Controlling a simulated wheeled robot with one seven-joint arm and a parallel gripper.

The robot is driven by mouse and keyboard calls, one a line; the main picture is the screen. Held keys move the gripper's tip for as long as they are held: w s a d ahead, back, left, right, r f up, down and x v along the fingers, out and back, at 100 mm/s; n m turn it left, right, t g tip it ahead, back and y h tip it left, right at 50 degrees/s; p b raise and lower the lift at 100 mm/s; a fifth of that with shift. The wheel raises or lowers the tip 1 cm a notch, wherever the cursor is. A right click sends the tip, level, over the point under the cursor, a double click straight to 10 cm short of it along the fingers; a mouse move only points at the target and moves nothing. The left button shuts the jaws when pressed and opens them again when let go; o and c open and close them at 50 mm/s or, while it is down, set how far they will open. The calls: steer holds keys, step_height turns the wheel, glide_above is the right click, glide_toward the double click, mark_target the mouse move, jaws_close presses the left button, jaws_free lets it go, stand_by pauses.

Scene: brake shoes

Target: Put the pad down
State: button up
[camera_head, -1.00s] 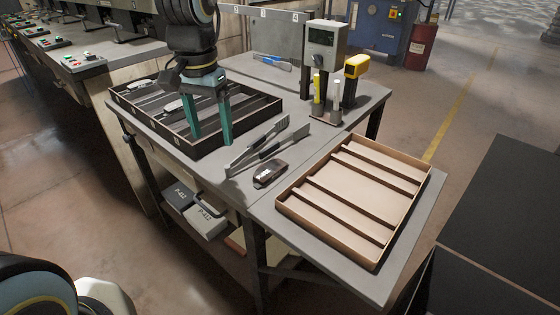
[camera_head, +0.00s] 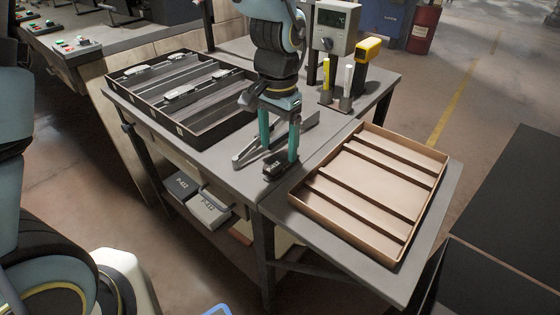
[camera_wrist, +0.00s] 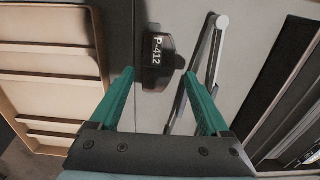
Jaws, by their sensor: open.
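The dark pad marked P-412 (camera_head: 276,170) lies on the grey bench top near its front edge, left of the tan tray. It also shows in the wrist view (camera_wrist: 157,62), label facing up. My gripper (camera_head: 279,158) is above the pad with its two green fingers pointing down and spread apart. In the wrist view the fingertips (camera_wrist: 158,74) are on either side of the pad's near end, with a gap on each side. Nothing is held. Their exact height over the pad is hard to tell.
A metal caliper (camera_wrist: 208,62) lies close beside the pad. The tan slatted tray (camera_head: 291,194) is empty on the right. A black tray (camera_head: 178,131) with several grey parts stands at left. A gauge box (camera_head: 330,38), markers and a yellow-topped device (camera_head: 367,50) stand behind.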

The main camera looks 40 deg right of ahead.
mark_target(278, 159)
step_height(278, 159, down, 3)
steer(key=shift+f, duration=0.15)
jaws_close()
stand_by(0.6)
